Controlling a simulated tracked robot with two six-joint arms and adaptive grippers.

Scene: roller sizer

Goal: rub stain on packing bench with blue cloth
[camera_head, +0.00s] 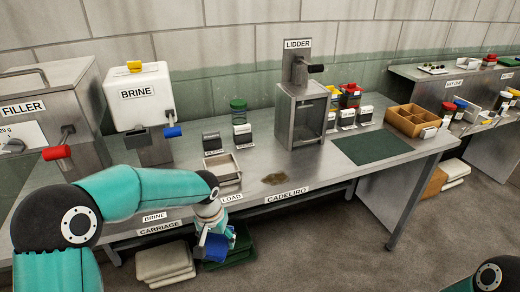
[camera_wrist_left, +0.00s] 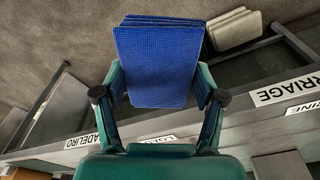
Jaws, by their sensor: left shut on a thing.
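The packing bench (camera_head: 310,170) is a long grey metal table with a brown stain (camera_head: 274,179) on its top, near the front edge above the CADELIRO label. My left gripper (camera_head: 213,240) is in front of the bench's front edge, left of the stain and lower than the top. It is shut on the blue cloth (camera_head: 214,248), a folded pad. In the left wrist view the blue cloth (camera_wrist_left: 158,62) sits between the two fingers (camera_wrist_left: 160,95). The stain does not show clearly in the left wrist view. My right gripper is not in view; only part of my right arm shows at bottom right.
The LIDDER machine (camera_head: 303,110) stands behind the stain. A small metal tray (camera_head: 222,168) is left of it, and a green mat (camera_head: 372,148) lies to the right. A wooden divided box (camera_head: 412,120) is farther right. Pale sacks (camera_head: 165,262) lie on the floor below.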

